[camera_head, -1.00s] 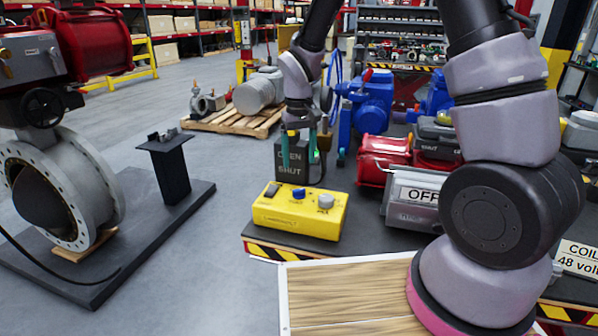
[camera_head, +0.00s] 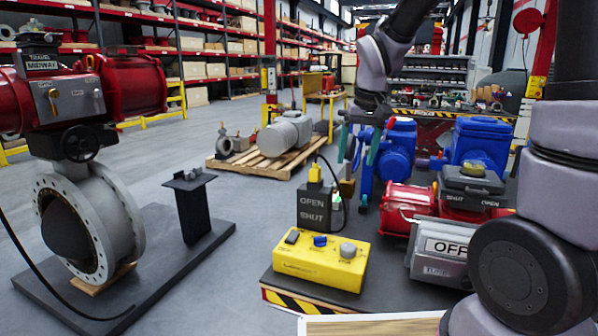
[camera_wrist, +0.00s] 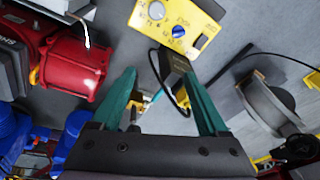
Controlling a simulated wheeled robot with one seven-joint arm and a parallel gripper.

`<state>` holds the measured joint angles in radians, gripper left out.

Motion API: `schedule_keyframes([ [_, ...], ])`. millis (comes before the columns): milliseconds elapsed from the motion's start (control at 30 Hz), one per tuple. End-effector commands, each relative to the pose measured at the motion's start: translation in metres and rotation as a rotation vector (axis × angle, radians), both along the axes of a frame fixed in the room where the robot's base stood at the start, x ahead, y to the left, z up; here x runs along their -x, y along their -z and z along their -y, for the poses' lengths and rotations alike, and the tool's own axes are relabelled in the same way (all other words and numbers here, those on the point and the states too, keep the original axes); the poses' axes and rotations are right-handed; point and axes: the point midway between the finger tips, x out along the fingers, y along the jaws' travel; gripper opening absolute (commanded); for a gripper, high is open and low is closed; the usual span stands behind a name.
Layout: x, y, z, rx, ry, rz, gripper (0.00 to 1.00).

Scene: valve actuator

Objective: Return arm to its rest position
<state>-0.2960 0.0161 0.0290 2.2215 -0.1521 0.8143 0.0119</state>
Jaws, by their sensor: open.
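My gripper (camera_head: 358,146) is raised in front of the blue actuators in the head view, fingers pointing down. In the wrist view my gripper (camera_wrist: 160,92) shows two green fingers spread apart with nothing held between them. My arm runs from the lower right up past the top edge and back down to the gripper. A yellow control box (camera_head: 320,262) with a blue knob and a grey knob sits below and left of the gripper, apart from it. A dark OPEN/SHUT box (camera_head: 314,207) with a yellow top and a cable stands behind it.
A red and grey actuator (camera_head: 408,208) and blue actuators (camera_head: 398,152) crowd the bench under and right of my gripper. A large flanged valve (camera_head: 88,225) with a red actuator stands at left. Open floor (camera_head: 235,205) lies between.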

Motion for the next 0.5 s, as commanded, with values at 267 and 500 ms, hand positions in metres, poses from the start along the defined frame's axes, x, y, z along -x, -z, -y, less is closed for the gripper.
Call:
schedule_keyframes([
  [267, 0.048, -0.072, 0.053, -0.094, 0.168, 0.138, 0.78],
  [500, 0.100, -0.111, 0.087, -0.172, 0.297, 0.258, 0.78],
])
